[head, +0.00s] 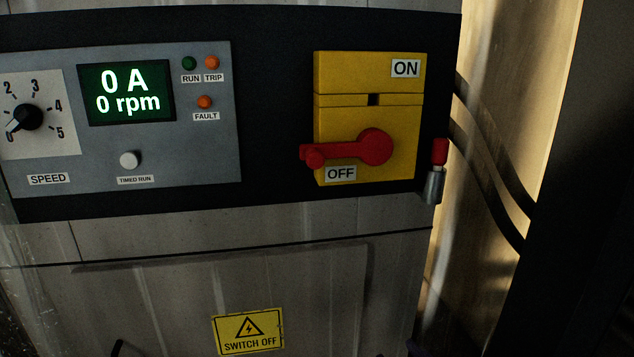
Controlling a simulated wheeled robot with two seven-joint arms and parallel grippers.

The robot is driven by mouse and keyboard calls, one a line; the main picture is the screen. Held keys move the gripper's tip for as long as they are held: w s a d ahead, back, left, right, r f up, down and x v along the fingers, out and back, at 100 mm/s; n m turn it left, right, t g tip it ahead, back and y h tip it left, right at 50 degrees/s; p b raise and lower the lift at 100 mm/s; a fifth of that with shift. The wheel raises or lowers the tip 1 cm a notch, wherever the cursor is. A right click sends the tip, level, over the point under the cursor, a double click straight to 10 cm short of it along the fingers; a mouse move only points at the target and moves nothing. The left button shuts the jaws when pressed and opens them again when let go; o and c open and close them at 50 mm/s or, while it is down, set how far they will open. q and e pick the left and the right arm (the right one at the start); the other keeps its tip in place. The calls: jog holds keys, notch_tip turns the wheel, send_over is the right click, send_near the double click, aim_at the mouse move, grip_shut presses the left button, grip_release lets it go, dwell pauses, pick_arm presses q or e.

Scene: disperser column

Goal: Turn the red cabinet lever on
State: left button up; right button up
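The red lever (347,150) sits on a yellow switch plate (367,104) at the upper right of the cabinet front. Its round hub is at the right and its arm points left, with a knob at the left end, just above the OFF label (341,174). The ON label (405,68) is at the plate's upper right. Neither of my grippers can be made out clearly in the head view, and nothing touches the lever.
Left of the switch is a grey panel with a speed dial (27,117), a display (125,92) reading 0 A and 0 rpm, and lamps. A red-topped metal piece (438,170) is at the cabinet's right edge. Dark cables (492,165) run right. Space before the switch looks clear.

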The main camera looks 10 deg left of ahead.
jog(key=w+a+r+n+t+y+b, duration=0.1)
jog(key=w+a+r+n, duration=0.1)
jog(key=r, duration=0.4)
jog(key=w+a+r+n+t+y+b, duration=0.1)
jog(key=a+r+n+y, duration=0.1)
jog(key=r, duration=0.5)
jog(key=n+y+b, duration=0.3)
jog(key=n+y, duration=0.1)
jog(key=n, duration=0.3)
send_near(318, 162)
jog(key=p+x, duration=0.1)
jog(key=x, duration=0.9)
jog(key=shift+w+a+r, duration=0.1)
jog(key=shift+w+a, duration=0.25)
jog(key=shift+w, duration=0.1)
jog(key=shift+t, duration=0.3)
grip_shut()
